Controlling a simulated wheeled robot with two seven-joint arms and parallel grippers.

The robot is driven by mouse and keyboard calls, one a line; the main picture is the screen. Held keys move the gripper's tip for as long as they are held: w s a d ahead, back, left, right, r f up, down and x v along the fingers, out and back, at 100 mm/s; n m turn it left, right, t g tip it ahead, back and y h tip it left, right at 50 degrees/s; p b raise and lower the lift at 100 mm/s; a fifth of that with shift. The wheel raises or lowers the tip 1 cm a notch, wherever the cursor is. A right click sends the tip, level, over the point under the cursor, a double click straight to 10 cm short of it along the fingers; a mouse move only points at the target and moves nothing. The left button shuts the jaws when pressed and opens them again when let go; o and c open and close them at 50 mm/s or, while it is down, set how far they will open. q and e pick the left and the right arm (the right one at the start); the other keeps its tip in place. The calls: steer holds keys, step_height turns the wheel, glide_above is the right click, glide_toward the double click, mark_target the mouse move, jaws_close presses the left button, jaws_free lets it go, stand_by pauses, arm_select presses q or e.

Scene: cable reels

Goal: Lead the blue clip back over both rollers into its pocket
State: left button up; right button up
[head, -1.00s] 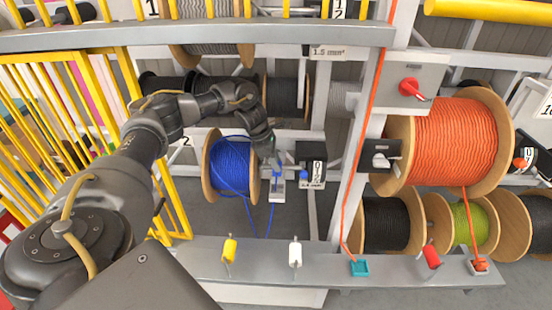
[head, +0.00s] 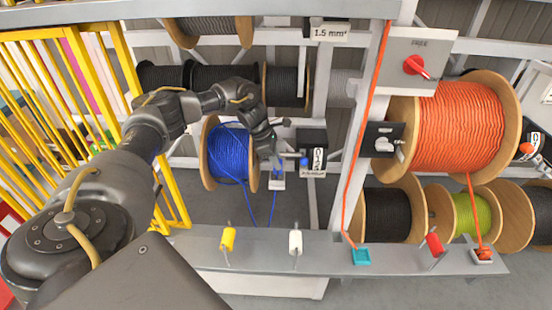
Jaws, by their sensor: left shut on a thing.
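My left gripper (head: 284,157) is shut in front of the wooden reel of blue cable (head: 229,153), at the reel's right. The blue clip in its jaws is too small and covered to make out. A small grey bracket (head: 278,183) shows just under the gripper. A blue knob-like part (head: 303,160) sits by the black counter box (head: 313,142), close to the fingertips; I cannot tell whether they touch. The rollers and pocket cannot be told apart clearly. My right gripper is not in view.
A grey front rail (head: 330,253) carries a yellow tag (head: 228,239), a white tag (head: 295,242), a teal block (head: 361,257) and a red tag (head: 433,243). A grey post (head: 362,150) and the orange cable reel (head: 458,125) stand to the right. Yellow bars (head: 128,70) stand left.

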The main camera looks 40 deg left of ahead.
arm_select(q)
steer(key=shift+s+a+f+b, duration=0.1)
steer(key=shift+f+b, duration=0.95)
steer(key=shift+f, duration=0.7)
steer(key=o, duration=1.1)
steer(key=shift+c, duration=0.2)
steer(key=shift+a+r, duration=0.1)
